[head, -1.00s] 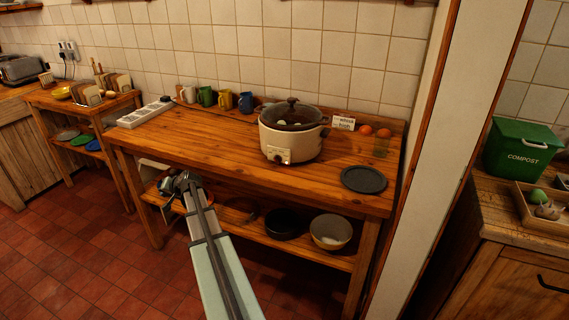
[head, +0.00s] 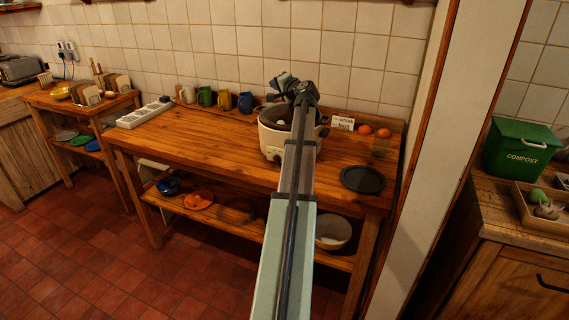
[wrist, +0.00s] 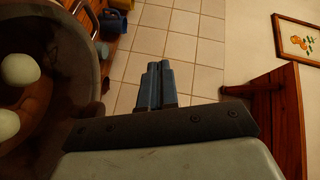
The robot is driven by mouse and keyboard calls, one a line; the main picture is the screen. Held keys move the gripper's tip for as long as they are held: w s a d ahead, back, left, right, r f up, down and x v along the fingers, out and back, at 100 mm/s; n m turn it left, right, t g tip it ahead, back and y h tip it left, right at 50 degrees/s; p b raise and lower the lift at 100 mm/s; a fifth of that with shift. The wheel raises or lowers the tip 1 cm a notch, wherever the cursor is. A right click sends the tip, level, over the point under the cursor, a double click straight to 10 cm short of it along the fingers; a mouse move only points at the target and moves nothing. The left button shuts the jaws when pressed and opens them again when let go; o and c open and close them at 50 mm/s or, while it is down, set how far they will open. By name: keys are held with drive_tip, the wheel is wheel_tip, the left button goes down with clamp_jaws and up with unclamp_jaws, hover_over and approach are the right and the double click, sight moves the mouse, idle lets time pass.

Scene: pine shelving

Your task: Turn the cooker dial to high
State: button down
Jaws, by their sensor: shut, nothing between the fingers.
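The cooker (head: 270,138) is a cream pot with a dark rim on the wooden table. My arm crosses in front of it in the head view and hides its right part. The pale dial panel on its front shows only partly beside the arm, and I cannot make out the dial setting. My gripper (wrist: 160,85) is shut and empty, its fingers pointing towards the tiled wall. In the head view my wrist is above and behind the cooker's rim. In the wrist view the cooker (wrist: 88,60) is close on the left, with pale round things inside.
Several mugs, among them a blue one (head: 245,102), stand along the wall. A small sign (head: 342,123), oranges (head: 383,133) and a dark round plate (head: 363,179) are right of the cooker. A white power strip (head: 145,112) lies at the left. The table's left-middle is clear.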

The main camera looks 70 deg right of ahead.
drive_tip(key=s+d+m, duration=0.1)
drive_tip(key=s+d, duration=0.1)
drive_tip(key=s, duration=1.6)
drive_tip(key=s+a+f+n+g+y, duration=0.1)
drive_tip(key=a+f+n+y, duration=0.1)
drive_tip(key=a+f+y, duration=0.6)
drive_tip(key=a+f+n+g+y, duration=0.2)
drive_tip(key=a+f, duration=0.3)
drive_tip(key=f, duration=0.6)
approach(276, 160)
drive_tip(key=w+f, duration=0.2)
drive_tip(key=f, duration=0.1)
drive_tip(key=w+f, duration=0.1)
drive_tip(key=f, duration=0.1)
drive_tip(key=shift+w+a+f, duration=0.1)
drive_tip(key=shift+a+f, duration=0.15)
drive_tip(key=shift+w+f, duration=0.25)
drive_tip(key=shift+w, duration=0.35)
drive_tip(key=shift+t, duration=0.3)
